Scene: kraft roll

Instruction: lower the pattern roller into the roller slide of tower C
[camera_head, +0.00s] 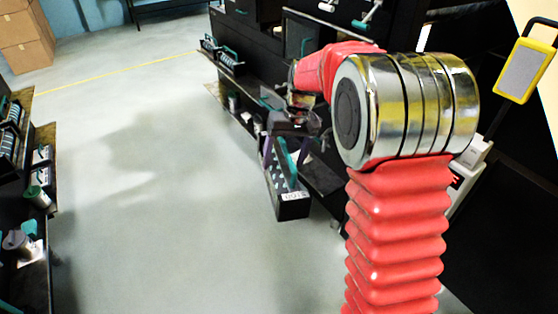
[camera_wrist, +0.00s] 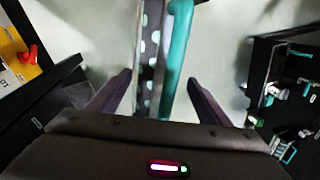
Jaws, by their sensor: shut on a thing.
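My gripper (camera_head: 287,148) is shut on the pattern roller (camera_head: 288,204), a long dark cassette with a white-dotted side, a white label on its near end and a teal handle on top. It hangs above the floor, beside the shelf of the black machine. In the wrist view my gripper's fingers (camera_wrist: 160,90) stand on both sides of the roller; its dotted face (camera_wrist: 150,45) and teal handle (camera_wrist: 178,55) run between them. The black machine (camera_head: 258,55) stands behind my arm. No tower letter is readable, and I cannot tell the roller slide of tower C.
The machine's low shelf (camera_head: 240,118) holds several small items. A rack (camera_head: 22,150) with more teal-handled cassettes and cans stands at the left edge. Cardboard boxes (camera_head: 25,38) stand far left. The grey floor (camera_head: 150,220) between is clear. A yellow-framed panel (camera_head: 526,70) is at upper right.

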